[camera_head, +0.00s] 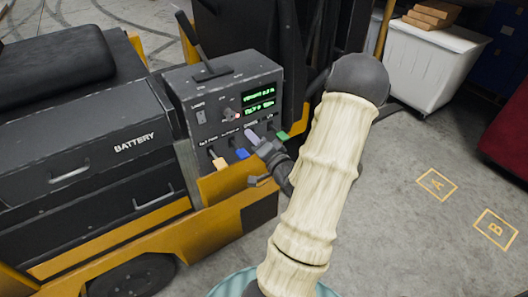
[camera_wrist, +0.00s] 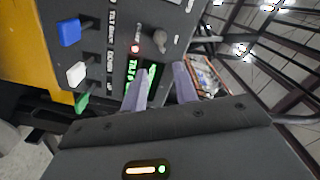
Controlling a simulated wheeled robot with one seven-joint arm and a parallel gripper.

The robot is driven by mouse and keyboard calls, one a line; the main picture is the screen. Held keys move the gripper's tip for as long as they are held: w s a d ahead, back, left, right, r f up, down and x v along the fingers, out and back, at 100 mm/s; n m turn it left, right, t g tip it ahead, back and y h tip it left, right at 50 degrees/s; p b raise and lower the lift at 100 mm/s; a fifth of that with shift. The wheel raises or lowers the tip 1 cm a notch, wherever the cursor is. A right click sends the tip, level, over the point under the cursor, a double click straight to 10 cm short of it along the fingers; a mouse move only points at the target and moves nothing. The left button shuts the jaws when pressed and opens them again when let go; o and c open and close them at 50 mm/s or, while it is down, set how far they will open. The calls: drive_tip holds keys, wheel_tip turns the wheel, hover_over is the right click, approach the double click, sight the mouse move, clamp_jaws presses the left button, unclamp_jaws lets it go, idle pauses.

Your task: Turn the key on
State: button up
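The control panel (camera_head: 235,105) is the dark grey box on the forklift. A dark knob that looks like the key (camera_head: 228,114) sits on it beside a small red light; its exact turn is too small to read. In the wrist view the key (camera_wrist: 154,37) is ahead of my gripper (camera_wrist: 160,70), beyond the fingertips and apart from them. The two lavender fingers are open with nothing between them. In the head view my gripper (camera_head: 256,138) is at the panel's lower right, partly hidden by its own wrist.
Two green displays (camera_head: 258,98) are lit. Orange (camera_head: 218,163), blue (camera_head: 241,153) and green (camera_head: 281,136) levers stick out below; a white lever (camera_wrist: 77,74) shows in the wrist view. A black tilted lever (camera_head: 190,38) stands on top. Open floor lies to the right.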

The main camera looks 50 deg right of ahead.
drive_tip(key=p+v, duration=0.2)
drive_tip(key=shift+s+d+r+p, duration=0.1)
drive_tip(key=shift+s+r+p, duration=0.15)
drive_tip(key=shift+p, duration=0.1)
drive_tip(key=shift+s+p, duration=0.1)
drive_tip(key=shift+p, duration=0.3)
drive_tip(key=p+v, duration=0.2)
drive_tip(key=p, duration=0.4)
drive_tip(key=shift+f, duration=0.2)
drive_tip(key=shift+a, duration=0.2)
